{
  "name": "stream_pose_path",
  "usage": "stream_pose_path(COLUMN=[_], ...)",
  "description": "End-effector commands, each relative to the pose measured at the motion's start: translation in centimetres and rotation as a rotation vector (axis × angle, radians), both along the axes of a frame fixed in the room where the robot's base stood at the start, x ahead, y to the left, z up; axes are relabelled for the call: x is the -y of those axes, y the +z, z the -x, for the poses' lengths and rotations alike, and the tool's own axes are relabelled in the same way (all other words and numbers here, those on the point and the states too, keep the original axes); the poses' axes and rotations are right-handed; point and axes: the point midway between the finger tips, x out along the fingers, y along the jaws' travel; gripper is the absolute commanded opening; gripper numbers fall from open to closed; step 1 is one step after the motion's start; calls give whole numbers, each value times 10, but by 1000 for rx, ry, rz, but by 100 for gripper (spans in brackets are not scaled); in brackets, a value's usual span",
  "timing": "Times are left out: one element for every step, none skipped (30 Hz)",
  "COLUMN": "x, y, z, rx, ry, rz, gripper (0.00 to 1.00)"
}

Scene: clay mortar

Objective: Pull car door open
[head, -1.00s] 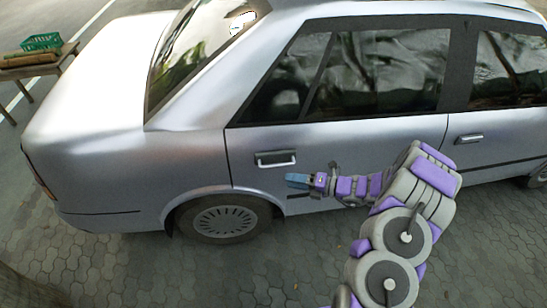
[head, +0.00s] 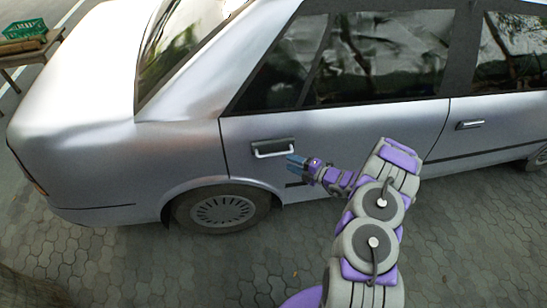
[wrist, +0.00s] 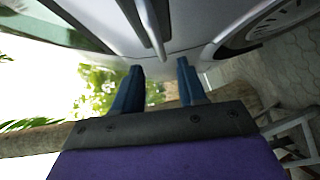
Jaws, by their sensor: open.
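The silver car's rear door (head: 345,140) is closed, flush with the body. Its handle (head: 273,147), a pale bar in a dark recess, is at the door's left part, above the rear wheel. My gripper (head: 291,161) is just right of and slightly below the handle's right end. In the wrist view the handle (wrist: 151,28) runs up from the gap between the two blue fingertips (wrist: 158,68). The fingers are apart with nothing between them; the handle is beyond their tips. Whether a tip touches the handle cannot be told.
The front door handle (head: 470,125) is farther right. The rear wheel (head: 222,209) is below the door's left edge. A wooden table with a green crate (head: 24,29) stands at the far left. Paved ground (head: 170,275) in front of the car is clear.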

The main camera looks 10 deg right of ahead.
Motion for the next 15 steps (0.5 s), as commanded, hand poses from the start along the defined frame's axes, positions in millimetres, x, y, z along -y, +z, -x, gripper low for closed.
stream_pose_path(x=[-9,-13,-18,-22,-26,-32,-36,-39,-44,-47,-50,-53,-56,-58,-60], y=[-3,-4,-5,-6,-7,-8,-9,-10,-10,-11,-12,-12,-13,-13,-13], z=[-7,-11,-16,-21,-24,-30,-33,-37,-41,-44,-47,-51,-53,-55,-57], rx=[1,1,1,2,2,2,1,1,1,1,1,0,-1,-1,-1], ry=[5,5,5,4,4,4,5,4,4,3,3,3,2,3,3], rz=[1,2,2,1,1,1,2,1,1,1,1,1,0,1,1], gripper=[41,41,41,41,41,41,41,41,41,41,41,41,41,41,41])
